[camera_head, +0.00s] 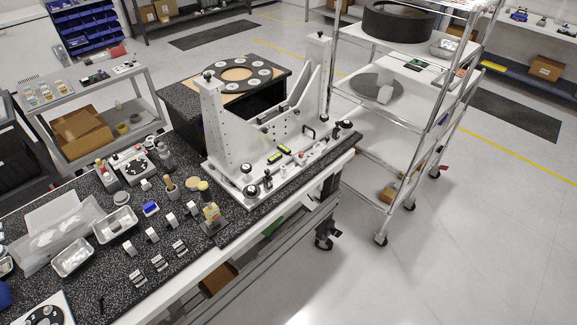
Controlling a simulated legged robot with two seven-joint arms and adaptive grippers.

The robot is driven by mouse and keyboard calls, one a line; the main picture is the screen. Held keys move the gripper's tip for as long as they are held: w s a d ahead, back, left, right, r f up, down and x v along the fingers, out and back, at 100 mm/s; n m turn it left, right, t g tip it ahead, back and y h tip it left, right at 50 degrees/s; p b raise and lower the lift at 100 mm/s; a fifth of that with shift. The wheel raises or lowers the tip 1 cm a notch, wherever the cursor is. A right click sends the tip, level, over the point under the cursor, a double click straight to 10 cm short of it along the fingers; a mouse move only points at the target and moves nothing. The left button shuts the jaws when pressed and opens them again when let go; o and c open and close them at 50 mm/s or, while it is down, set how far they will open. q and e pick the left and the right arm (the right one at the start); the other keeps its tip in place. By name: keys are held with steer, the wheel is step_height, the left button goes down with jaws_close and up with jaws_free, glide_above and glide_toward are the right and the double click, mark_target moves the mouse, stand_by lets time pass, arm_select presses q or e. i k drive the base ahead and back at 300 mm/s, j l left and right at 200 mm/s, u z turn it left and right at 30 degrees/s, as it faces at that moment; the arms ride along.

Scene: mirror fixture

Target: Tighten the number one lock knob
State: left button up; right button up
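The white mirror fixture (268,150) stands upright on the speckled dark bench top, with one tall post at its left and one at its right. A small dark knob sits on top of the left post (208,74) and another on the right post (320,35). Several round black knobs show along the base, including a front left knob (250,191), a knob behind it (247,167) and a right-end knob (345,124). Any number marks are too small to read, so I cannot tell which knob is number one. Neither of my grippers is in view.
Metal trays (115,224), bottles and small parts crowd the bench (190,240) left of the fixture. A wheeled wire rack (400,130) stands close at the right. A black box with a ring plate (240,72) is behind. The floor at front right is clear.

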mark_target(250, 191)
steer(key=k, duration=0.15)
steer(key=i+l+u, duration=0.1)
steer(key=u, duration=0.35)
steer(key=l+u, duration=0.3)
steer(key=u, duration=0.15)
steer(key=l+u, duration=0.3)
steer(key=l, duration=1)
steer(key=l+u, duration=0.3)
steer(key=l, duration=1.55)
steer(key=k, duration=0.05)
